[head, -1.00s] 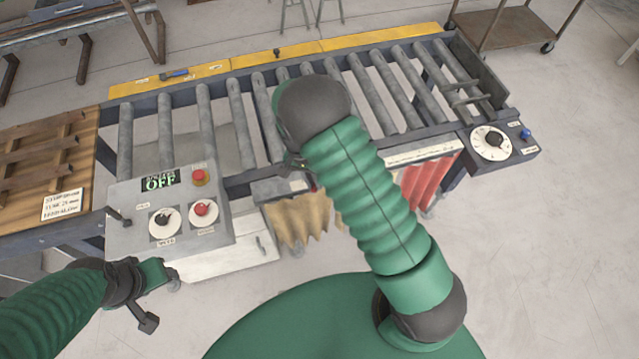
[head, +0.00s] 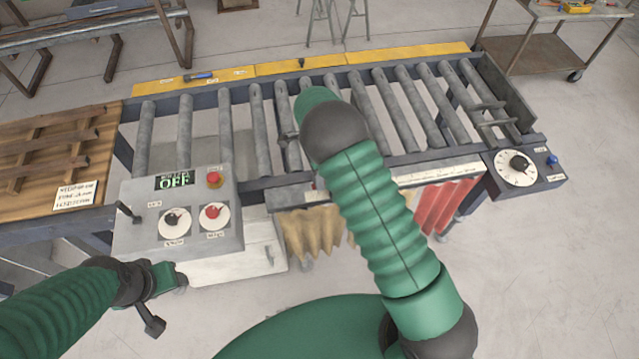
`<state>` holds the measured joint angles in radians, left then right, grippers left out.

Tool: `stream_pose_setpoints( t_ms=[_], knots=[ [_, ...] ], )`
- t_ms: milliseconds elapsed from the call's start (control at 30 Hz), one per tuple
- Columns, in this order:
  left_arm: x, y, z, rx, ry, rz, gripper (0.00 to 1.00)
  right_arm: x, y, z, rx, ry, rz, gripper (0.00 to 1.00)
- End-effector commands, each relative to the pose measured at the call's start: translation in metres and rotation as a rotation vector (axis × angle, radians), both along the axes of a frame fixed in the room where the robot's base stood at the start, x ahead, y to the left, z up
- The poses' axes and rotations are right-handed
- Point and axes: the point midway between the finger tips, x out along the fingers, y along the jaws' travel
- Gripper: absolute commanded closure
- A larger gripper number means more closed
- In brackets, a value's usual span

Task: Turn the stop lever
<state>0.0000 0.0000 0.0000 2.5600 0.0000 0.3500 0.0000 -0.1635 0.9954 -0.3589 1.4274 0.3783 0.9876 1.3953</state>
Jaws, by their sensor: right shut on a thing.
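My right arm reaches over the middle of the roller conveyor (head: 405,100). Its dark wrist joint and green end cover most of my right gripper (head: 289,135), which shows only in small part at the rollers, left of the wrist. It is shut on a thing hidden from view. I cannot make out the stop lever for sure; the arm hides the middle of the conveyor's front rail. My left gripper (head: 168,282) is low at the left, just in front of the control box (head: 140,240); whether its jaws are open I cannot tell.
The control box carries a black stick (head: 128,212), two dials, a red button (head: 214,180) and a display reading OFF. A dial plate (head: 516,167) with a blue knob sits at the conveyor's right end. A wooden pallet (head: 50,150) lies at left. Tan and red curtains hang below the front rail.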

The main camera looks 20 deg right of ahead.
Motion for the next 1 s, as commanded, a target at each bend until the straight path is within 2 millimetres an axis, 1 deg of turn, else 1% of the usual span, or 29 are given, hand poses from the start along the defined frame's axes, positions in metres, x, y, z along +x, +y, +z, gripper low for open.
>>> stream_pose_setpoints(
  t_ms=[100,300,767,800,933,967,1000],
  knots=[
    [0.0,0.0,-0.0024,0.0,0.0,0.0,0.48,0.0032,-0.002,-0.002,-0.001,-0.001,-0.051,1.0],
    [0.0,0.0,-0.0033,0.0,0.0,0.0,0.48,0.0054,-0.0031,-0.0017,-0.001,0.001,-0.1,1.0],
    [0.0,0.0,-0.0034,0.0,0.0,0.0,0.48,0.0063,-0.0033,-0.0013,-0.001,0.0,-0.115,1.0],
    [0.0,0.0,-0.0034,0.0,0.0,0.0,0.48,0.0063,-0.0033,-0.0013,-0.001,0.0,-0.115,0.81],
    [0.0001,0.0,-0.0033,0.0,0.0,0.0,0.48,0.0062,-0.0031,-0.001,-0.001,0.0,-0.114,0.64],
    [0.0001,0.0,-0.0033,0.0,0.0,0.0,0.48,0.0061,-0.003,-0.0009,-0.001,0.0,-0.114,0.62],
    [0.0,0.0,-0.0032,0.0,0.0,0.0,0.48,0.0059,-0.003,-0.0007,-0.001,0.0,-0.113,0.62]
  ],
)
